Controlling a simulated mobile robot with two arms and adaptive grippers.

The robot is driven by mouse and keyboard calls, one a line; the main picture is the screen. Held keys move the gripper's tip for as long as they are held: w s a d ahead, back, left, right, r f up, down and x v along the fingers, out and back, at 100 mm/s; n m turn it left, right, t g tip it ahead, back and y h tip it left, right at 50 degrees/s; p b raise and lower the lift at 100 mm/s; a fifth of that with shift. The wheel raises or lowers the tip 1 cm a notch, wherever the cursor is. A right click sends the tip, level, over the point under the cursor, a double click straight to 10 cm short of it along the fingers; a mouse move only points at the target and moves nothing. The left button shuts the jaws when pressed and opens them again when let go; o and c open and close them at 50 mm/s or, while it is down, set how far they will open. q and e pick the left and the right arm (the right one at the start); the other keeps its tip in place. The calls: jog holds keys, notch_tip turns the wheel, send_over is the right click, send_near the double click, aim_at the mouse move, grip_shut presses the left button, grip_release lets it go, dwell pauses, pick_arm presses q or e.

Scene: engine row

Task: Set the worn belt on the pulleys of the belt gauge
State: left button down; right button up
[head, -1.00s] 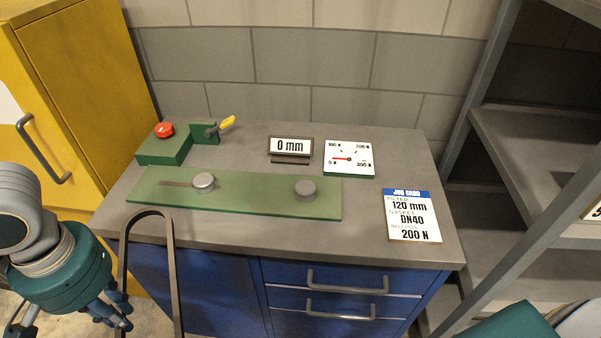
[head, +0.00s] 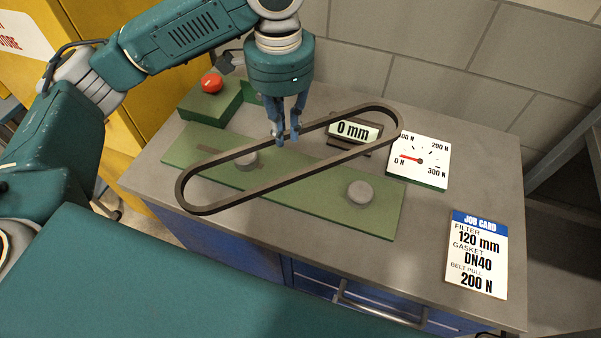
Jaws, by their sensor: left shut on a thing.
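The worn belt (head: 283,183) is a dark, long closed loop. My left gripper (head: 285,138) points down and is shut on the belt's far strand near its middle. The belt hangs above the belt gauge (head: 320,207), a green plate with two round grey pulleys, and slants across it from lower left to upper right. The left pulley (head: 246,161) shows partly behind the belt. The right pulley (head: 360,193) shows below and right of the near strand, outside the loop in this view. My right gripper is not in view.
Behind the plate stand a green block with a red button (head: 211,82), a 0 mm display (head: 354,130) partly behind the belt, and a dial (head: 419,160) with its needle near 0 N. A job card (head: 478,253) reading 200 N belt pull lies at right.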

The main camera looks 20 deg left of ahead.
pick_arm(q)
jog(key=w+d+r+m, duration=0.2)
jog(key=w+r+m, duration=0.2)
jog(key=m, duration=0.2)
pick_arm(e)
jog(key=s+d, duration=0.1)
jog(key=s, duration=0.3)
pick_arm(q)
jog(key=m+p, duration=0.3)
send_over(304, 165)
notch_tip(304, 165, down, 9)
notch_tip(304, 165, down, 5)
jog(key=shift+r, duration=0.15)
jog(key=shift+f+p, duration=0.3)
jog(key=shift+f, duration=0.4)
notch_tip(304, 165, down, 3)
jog(key=shift+r+p, duration=0.2)
jog(key=shift+p, duration=0.1)
jog(key=shift+w+f, duration=0.1)
jog(key=shift+f, duration=0.45)
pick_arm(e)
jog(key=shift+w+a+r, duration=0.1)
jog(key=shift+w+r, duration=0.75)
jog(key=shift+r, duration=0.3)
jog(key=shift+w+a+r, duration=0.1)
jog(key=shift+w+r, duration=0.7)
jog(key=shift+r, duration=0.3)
